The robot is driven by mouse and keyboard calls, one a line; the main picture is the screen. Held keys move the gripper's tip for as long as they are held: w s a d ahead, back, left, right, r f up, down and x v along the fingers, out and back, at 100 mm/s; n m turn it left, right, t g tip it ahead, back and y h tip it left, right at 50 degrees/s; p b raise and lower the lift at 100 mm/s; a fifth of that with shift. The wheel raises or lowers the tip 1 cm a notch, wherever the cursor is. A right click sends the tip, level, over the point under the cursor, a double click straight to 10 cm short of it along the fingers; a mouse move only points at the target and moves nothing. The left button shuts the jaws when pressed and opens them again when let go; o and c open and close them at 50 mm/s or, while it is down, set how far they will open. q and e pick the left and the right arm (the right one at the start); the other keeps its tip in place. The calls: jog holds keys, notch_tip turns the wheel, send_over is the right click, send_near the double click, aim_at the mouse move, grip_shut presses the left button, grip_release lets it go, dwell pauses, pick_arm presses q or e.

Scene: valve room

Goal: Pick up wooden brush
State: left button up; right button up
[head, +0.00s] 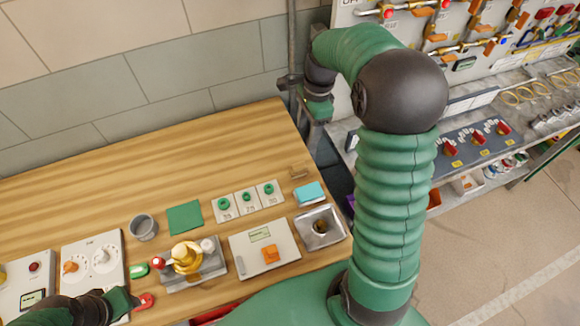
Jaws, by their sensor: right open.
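A small brown wooden piece that looks like the wooden brush (299,173) lies on the wooden table near its right edge, behind a light blue block. It is too small to make out bristles. My right arm rises in the middle of the head view and bends over at the top. My right gripper (319,112) hangs beyond the table's right edge, above and apart from the brush, open with nothing seen in it. My left arm's end (95,306) is at the bottom left, over the table's front; its jaws cannot be made out.
The wooden table (130,180) holds a grey cup (143,227), a green cloth (185,217), a light blue block (310,192), a metal tray (334,238) and several panels. A valve panel and grey shelf (455,185) stand at right. The table's back is clear.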

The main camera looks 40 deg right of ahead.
send_over(299, 165)
notch_tip(299, 165, down, 4)
jog(key=shift+s+f, duration=0.1)
jog(key=f, duration=0.3)
jog(key=shift+w+a+f, duration=0.2)
jog(key=shift+a+f, duration=0.15)
jog(key=shift+f, duration=0.05)
jog(key=f, duration=0.1)
jog(key=d+f, duration=0.1)
jog(key=f, duration=0.1)
jog(key=shift+d+f, duration=0.3)
jog(key=shift+d, duration=0.05)
notch_tip(299, 165, down, 3)
jog(key=shift+s+a+p, duration=0.1)
jog(key=shift+a+p, duration=0.05)
jog(key=shift+p, duration=0.25)
jog(key=shift+a+f, duration=0.25)
jog(key=shift+a+r, duration=0.1)
jog(key=shift+a, duration=0.45)
jog(key=shift+c, duration=2)
jog(key=shift+d, duration=0.55)
grip_shut()
pick_arm(q)
jog(key=shift+a+r, duration=0.3)
jog(key=shift+a, duration=0.35)
pick_arm(e)
jog(key=shift+a, duration=0.15)
